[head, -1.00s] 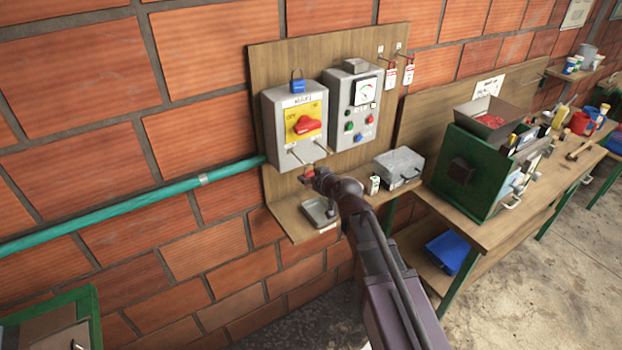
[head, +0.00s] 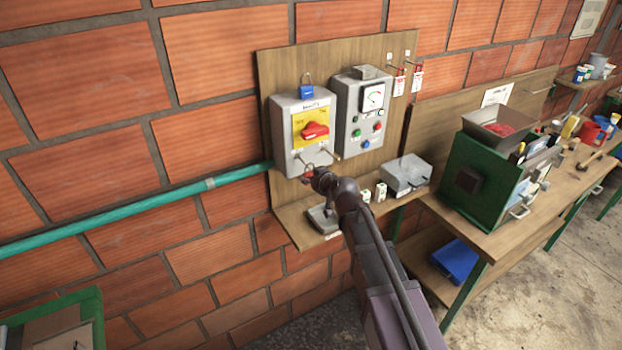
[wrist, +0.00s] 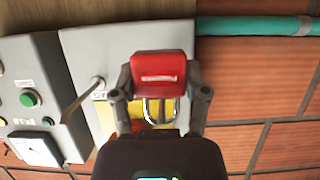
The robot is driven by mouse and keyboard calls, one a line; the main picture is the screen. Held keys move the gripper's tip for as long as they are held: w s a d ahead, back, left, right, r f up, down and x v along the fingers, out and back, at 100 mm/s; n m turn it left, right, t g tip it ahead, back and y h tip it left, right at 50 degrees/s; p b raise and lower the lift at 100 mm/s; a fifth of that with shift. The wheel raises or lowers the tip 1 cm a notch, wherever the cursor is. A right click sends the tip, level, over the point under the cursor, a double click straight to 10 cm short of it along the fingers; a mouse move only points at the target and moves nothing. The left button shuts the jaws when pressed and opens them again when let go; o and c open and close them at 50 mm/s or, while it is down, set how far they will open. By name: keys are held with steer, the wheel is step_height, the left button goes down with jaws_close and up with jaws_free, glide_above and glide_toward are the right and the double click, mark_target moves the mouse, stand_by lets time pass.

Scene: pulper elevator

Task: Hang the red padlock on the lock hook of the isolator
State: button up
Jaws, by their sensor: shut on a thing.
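The isolator (head: 284,128) is a grey box on the wooden wall board, with a yellow plate and a red rotary handle (head: 315,131). Thin metal rods (head: 329,153) stick out of its lower front; one rod (wrist: 80,96) shows clearly in the wrist view. I cannot tell which is the lock hook. My gripper (head: 312,176) is at the isolator's lower edge, shut on the red padlock (wrist: 158,88). In the wrist view, which is upside down, the padlock's steel shackle (wrist: 148,112) points towards the yellow plate. Whether the shackle touches a rod is unclear.
A blue padlock (head: 306,92) hangs on top of the isolator. A grey meter box (head: 350,130) stands close on the right. The shelf below holds a grey tray (head: 322,219), small white boxes (head: 381,191) and a grey case (head: 405,174). Tagged red padlocks (head: 417,79) hang upper right.

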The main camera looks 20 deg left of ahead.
steer(key=shift+w+a+f, duration=0.2)
steer(key=shift+a+f, duration=0.05)
steer(key=shift+f, duration=0.05)
stand_by(0.7)
steer(key=o, duration=1.3)
